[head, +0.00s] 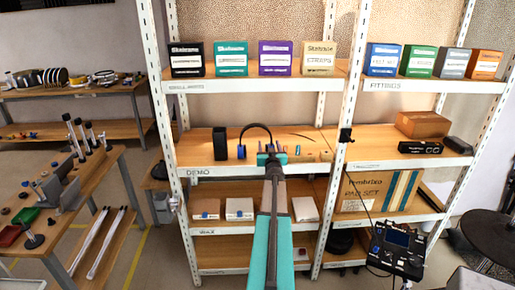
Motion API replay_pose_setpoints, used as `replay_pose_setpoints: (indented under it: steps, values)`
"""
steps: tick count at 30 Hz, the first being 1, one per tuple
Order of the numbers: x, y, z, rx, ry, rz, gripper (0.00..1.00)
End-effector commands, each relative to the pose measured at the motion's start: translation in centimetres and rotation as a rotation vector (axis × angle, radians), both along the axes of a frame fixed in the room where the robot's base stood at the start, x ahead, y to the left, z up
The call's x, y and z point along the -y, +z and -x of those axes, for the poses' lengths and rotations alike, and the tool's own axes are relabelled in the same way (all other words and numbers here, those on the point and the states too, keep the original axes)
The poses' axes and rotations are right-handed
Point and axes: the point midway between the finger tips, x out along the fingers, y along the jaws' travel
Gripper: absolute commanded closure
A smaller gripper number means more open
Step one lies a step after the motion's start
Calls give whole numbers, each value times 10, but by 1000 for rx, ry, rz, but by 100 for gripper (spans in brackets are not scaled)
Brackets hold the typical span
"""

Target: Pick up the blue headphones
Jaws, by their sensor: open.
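The headphones (241,152) stand on the middle shelf marked DEMO. They have a dark arched band and a blue ear cup at the left end. The right end of the band comes down behind my gripper (271,153), so the other cup is mostly hidden. My gripper is at the end of my teal and grey arm, which reaches up from the bottom of the head view. Its jaws are open at the right side of the headphones. I cannot tell whether they touch it.
A black box (220,144) stands left of the headphones. Small items (312,152) lie to the right on the same shelf (200,160). White uprights (337,150) and the shelf above (230,85), with several boxes, bound the space. A cluttered bench (95,165) is at the left.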

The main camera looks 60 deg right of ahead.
Motion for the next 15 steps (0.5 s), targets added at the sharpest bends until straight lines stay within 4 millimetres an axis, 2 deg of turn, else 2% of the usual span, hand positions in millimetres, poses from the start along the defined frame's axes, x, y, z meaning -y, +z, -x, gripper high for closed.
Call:
replay_pose_setpoints:
  steps: [13,15]
  values:
    - [0,0,0,0,0,0,44]
    - [0,0,0,0,0,0,54]
